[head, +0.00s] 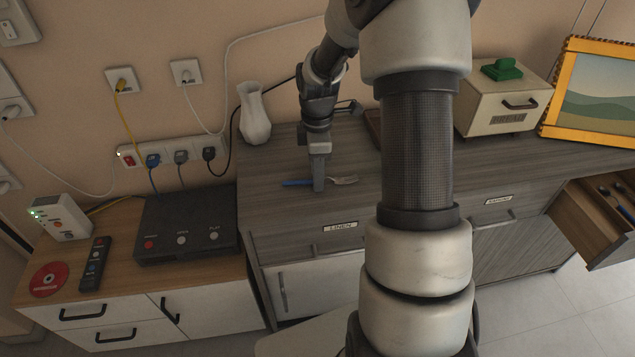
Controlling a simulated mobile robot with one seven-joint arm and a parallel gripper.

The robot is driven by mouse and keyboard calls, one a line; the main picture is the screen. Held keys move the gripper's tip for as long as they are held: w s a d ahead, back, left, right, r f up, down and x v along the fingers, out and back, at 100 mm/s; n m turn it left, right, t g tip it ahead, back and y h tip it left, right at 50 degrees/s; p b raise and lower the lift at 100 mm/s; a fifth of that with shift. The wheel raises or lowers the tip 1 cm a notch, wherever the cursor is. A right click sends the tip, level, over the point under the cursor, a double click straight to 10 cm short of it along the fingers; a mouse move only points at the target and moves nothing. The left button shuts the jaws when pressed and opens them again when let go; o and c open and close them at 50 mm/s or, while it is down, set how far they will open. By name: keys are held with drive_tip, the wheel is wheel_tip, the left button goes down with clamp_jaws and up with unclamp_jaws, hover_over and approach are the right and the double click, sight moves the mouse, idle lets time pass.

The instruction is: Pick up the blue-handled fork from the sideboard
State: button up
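The blue-handled fork (297,183) lies on the grey wood-grain sideboard (270,213), near its front edge in the head view. Its blue handle points left and its metal tines point right. My gripper (319,184) points down over the middle of the fork and hides that part. The fingertips are at or very close to the fork. I see the fingers edge-on, so the gap between them and any contact with the fork cannot be made out.
A white vase (254,113) stands behind left on the sideboard. A bread box (502,103) with a green object (502,69) on top and a framed picture (595,95) stand at right. An open drawer (597,220) holding utensils juts out. A black device (187,226) sits lower left.

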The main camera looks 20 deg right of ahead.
clamp_jaws()
drive_tip(key=shift+r, duration=0.1)
